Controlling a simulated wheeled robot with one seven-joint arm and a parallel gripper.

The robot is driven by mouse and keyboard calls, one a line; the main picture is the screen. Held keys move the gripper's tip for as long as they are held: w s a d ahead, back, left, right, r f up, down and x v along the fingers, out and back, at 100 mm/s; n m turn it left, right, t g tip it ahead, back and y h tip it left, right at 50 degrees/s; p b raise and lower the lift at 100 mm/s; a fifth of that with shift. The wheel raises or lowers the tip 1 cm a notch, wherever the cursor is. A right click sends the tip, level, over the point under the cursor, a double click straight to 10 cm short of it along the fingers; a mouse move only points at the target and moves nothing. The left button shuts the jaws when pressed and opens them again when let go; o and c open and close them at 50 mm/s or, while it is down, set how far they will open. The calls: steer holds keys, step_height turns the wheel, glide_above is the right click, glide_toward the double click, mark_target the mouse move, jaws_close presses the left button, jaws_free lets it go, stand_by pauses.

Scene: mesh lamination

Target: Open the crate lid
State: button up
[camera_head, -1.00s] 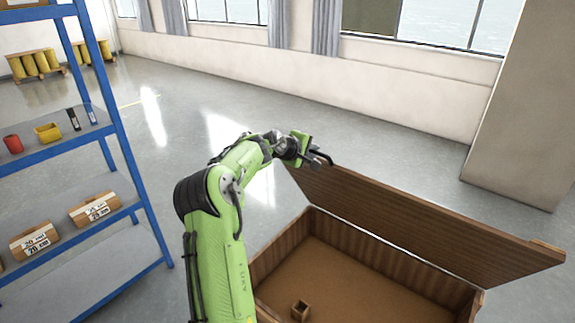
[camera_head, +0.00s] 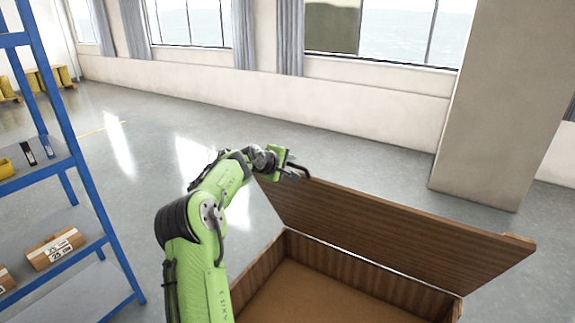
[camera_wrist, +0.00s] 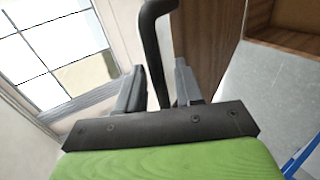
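The brown wooden crate (camera_head: 257,285) stands on the floor at the bottom centre-right of the head view. Its lid (camera_head: 400,232) is raised along the far side and leans back, so the interior shows. My gripper (camera_head: 297,171) is at the lid's upper left corner. In the wrist view, my gripper (camera_wrist: 160,80) has its two grey fingers on either side of a bent black handle (camera_wrist: 155,45). A gap seems to show beside the handle, and I cannot tell whether both fingers press on it. The brown lid also shows there (camera_wrist: 208,45).
A blue shelf rack (camera_head: 85,180) with a labelled box (camera_head: 55,248) stands at left. A wide pillar (camera_head: 490,110) and a windowed wall (camera_head: 300,100) stand behind the crate. The grey floor (camera_head: 150,215) between rack and crate is clear.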

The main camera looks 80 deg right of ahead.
steer(key=b+v, duration=0.3)
steer(key=v, duration=1.2)
steer(key=shift+w+a+b, duration=0.15)
steer(key=shift+a+b, duration=0.15)
steer(key=shift+b, duration=0.1)
